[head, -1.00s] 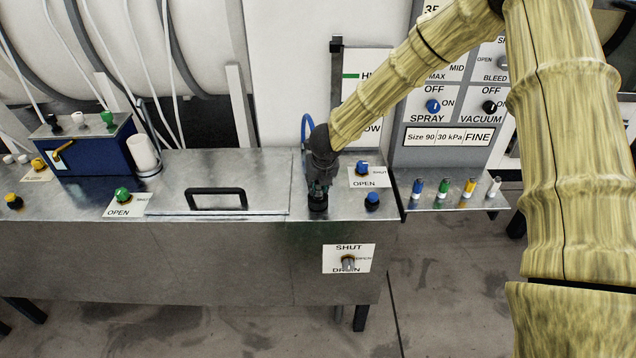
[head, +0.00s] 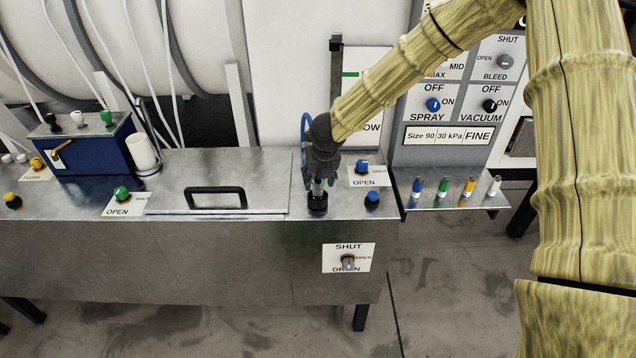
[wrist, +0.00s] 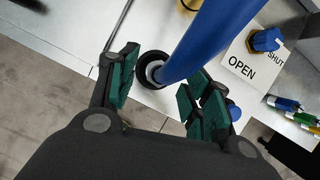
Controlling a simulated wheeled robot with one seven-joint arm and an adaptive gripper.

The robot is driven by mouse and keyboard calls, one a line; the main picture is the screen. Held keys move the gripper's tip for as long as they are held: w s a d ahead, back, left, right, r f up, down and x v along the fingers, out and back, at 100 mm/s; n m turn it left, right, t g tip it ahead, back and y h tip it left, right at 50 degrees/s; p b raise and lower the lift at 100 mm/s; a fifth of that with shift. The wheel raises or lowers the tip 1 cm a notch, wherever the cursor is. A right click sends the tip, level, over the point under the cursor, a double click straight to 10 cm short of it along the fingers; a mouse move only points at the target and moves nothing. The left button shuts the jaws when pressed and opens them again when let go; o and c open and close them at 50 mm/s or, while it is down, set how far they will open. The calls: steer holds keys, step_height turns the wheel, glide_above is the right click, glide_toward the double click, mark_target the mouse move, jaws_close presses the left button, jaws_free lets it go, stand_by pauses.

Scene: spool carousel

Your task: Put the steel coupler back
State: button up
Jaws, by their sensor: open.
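The steel coupler (head: 318,187) stands upright at the black round socket (head: 317,204) on the steel bench top. In the wrist view its pale metal end (wrist: 154,72) shows inside the black ring (wrist: 142,62), at the end of the blue hose (wrist: 205,40). How deep it sits I cannot tell. My gripper (head: 319,178) is just above the socket, around the coupler's upper part. In the wrist view my gripper (wrist: 162,90) is open, its green pads apart on either side of the hose and clear of it.
A blue knob (head: 362,167) on an OPEN/SHUT plate and another blue knob (head: 372,199) stand close right of the socket. A lid with a black handle (head: 216,190) is left. Several coloured plugs (head: 443,187) stand on the shelf at right. The control panel (head: 440,157) rises behind.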

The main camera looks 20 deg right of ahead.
steer(key=b+v, duration=0.1)
steer(key=v, duration=0.8)
steer(key=s+d+f+n+h, duration=0.1)
steer(key=s+f+n, duration=0.5)
steer(key=f, duration=0.3)
steer(key=s+d+f+n+g, duration=0.1)
steer(key=s+f+n, duration=0.5)
steer(key=f, duration=0.2)
steer(key=s+d+f+n+h, duration=0.1)
steer(key=s+f+n, duration=0.45)
steer(key=f, duration=0.35)
steer(key=s+a+f+n+g, duration=0.1)
steer(key=s+f+n, duration=0.2)
steer(key=s+n, duration=0.3)
steer(key=s+a+f+n+g+y, duration=0.1)
steer(key=s+f+n, duration=0.3)
steer(key=s, duration=0.7)
steer(key=s+f+n+g+y, duration=0.1)
steer(key=s+f+n, duration=0.3)
steer(key=s+n, duration=0.4)
steer(key=shift+s+a+g, duration=0.3)
steer(key=shift+s+a, duration=0.1)
steer(key=shift+s, duration=0.35)
steer(key=shift+f+n, duration=0.1)
steer(key=shift+n, duration=0.15)
